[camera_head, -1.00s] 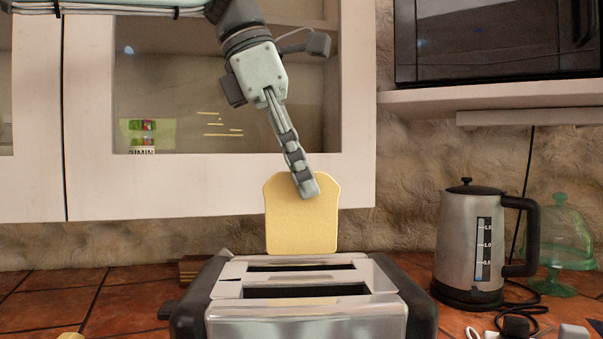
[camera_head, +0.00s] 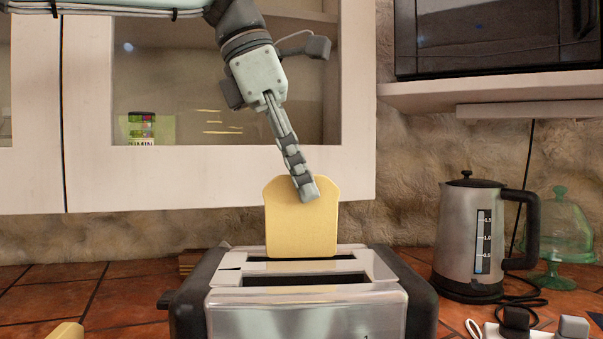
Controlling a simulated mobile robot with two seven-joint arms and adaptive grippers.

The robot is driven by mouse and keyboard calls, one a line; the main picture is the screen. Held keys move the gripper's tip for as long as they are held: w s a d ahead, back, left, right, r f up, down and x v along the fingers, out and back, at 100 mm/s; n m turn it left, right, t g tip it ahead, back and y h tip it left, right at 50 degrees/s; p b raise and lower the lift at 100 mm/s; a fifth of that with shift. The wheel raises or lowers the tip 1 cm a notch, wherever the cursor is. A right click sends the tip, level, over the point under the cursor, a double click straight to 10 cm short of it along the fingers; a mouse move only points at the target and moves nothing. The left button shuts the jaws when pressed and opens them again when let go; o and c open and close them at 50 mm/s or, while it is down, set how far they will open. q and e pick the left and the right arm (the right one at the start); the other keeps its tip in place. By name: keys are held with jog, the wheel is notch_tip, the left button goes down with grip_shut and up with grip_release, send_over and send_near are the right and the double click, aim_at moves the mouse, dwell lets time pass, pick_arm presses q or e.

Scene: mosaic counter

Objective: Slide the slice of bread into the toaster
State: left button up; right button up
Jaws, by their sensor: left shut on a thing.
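The pale yellow slice of bread (camera_head: 300,228) is upright above the toaster. My left gripper (camera_head: 305,190) is shut on its top edge, reaching down from above. The silver toaster (camera_head: 305,312) with dark ends stands on the counter at bottom centre, with two long slots on top. The slice's lower edge lines up with the far slot (camera_head: 262,259); I cannot tell how far, if at all, it is inside. The near slot (camera_head: 305,280) looks empty. My right gripper is not in view.
A steel kettle (camera_head: 465,240) and a green glass stand (camera_head: 562,235) are at right. Plugs (camera_head: 540,325) lie at bottom right. A yellow piece (camera_head: 66,333) shows at bottom left. White cabinets (camera_head: 200,180) hang behind; tiled counter (camera_head: 60,290) at left is mostly clear.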

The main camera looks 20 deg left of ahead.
pick_arm(q)
jog(key=shift+f+b, duration=0.75)
jog(key=shift+f, duration=0.7)
jog(key=o, duration=0.5)
jog(key=shift+o, duration=0.3)
jog(key=o, duration=0.5)
jog(key=shift+o, duration=0.2)
jog(key=v, duration=1.2)
